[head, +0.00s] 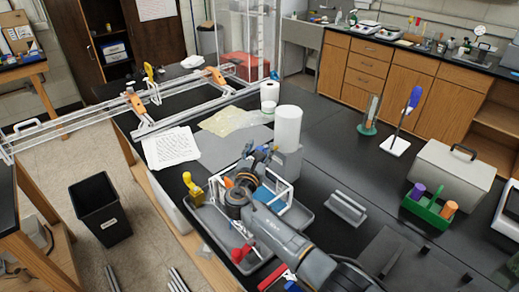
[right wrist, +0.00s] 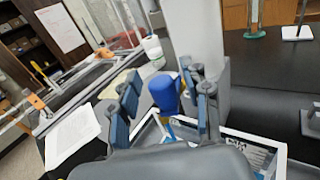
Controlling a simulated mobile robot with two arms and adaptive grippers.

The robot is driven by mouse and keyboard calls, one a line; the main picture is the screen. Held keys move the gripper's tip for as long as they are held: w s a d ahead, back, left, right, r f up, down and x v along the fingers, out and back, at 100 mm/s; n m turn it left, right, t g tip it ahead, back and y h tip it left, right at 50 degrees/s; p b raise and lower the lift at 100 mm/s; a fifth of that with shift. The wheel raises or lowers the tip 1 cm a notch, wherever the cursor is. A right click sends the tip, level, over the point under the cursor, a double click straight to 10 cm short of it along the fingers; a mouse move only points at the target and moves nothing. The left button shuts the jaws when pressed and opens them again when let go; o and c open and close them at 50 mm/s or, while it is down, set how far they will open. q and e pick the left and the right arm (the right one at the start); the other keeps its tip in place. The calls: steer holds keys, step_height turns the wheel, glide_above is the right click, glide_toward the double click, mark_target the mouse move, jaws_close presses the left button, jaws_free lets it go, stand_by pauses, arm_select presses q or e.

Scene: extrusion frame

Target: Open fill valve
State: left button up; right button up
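A blue rounded handle (right wrist: 165,92) shows between the fingers of my right gripper (right wrist: 165,105) in the right wrist view. It is probably the fill valve's handle, but I see no label. The fingers with blue pads are spread, with gaps to the handle. In the head view my right gripper (head: 260,157) is above the white extrusion frame (head: 284,190), in front of the white cylinder (head: 288,126). My arm hides much of the frame, and the handle is hard to make out there. My left gripper is not in view.
The frame stands in a grey tray (head: 208,222). A yellow valve (head: 191,187) is at its left, and a red-handled part (head: 240,253) in front. A paper sheet (head: 170,147) lies behind. A grey bracket (head: 346,207) and green caddy (head: 428,208) are at right, with clear black bench between.

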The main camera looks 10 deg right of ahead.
steer(key=v, duration=1.2)
